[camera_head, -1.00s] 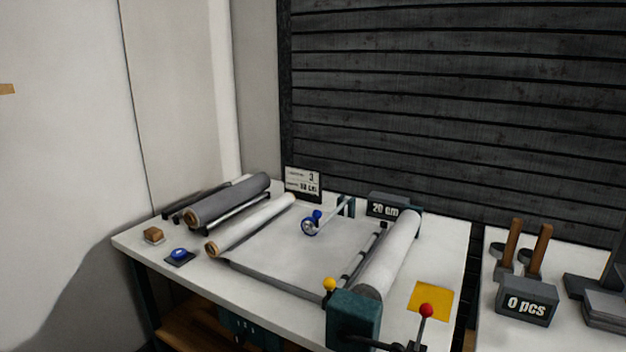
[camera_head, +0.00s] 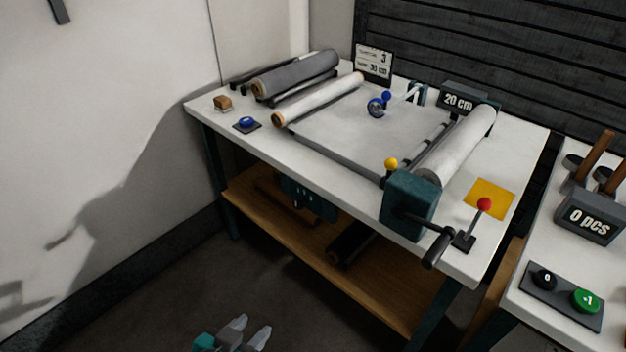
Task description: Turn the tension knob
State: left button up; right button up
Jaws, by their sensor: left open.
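No part is clearly labelled as the tension knob. On the winding machine I see a yellow ball knob (camera_head: 391,163) by the teal housing (camera_head: 408,205), a blue ball knob (camera_head: 386,96) with a blue-rimmed wheel (camera_head: 375,107), and a red ball lever (camera_head: 484,204). A sign (camera_head: 373,63) at the back shows "3" above a smaller line, "30 cm". My left gripper (camera_head: 250,334) is at the bottom edge, over the floor in front of the table. Its two grey fingers are apart, with nothing between them. It touches none of the knobs. My right gripper is not in view.
The white table (camera_head: 330,165) carries grey and white rolls (camera_head: 296,76), a blue button (camera_head: 246,122) and a crank handle (camera_head: 437,250) jutting past its front edge. A wooden shelf (camera_head: 290,225) lies below. A second table (camera_head: 540,335) with buttons stands at right.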

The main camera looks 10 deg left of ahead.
aim_at(299, 205)
jog(key=j+z, duration=0.25)
jog(key=z, duration=0.15)
jog(key=j+z, duration=0.3)
jog(key=z, duration=0.15)
jog(key=k, duration=0.05)
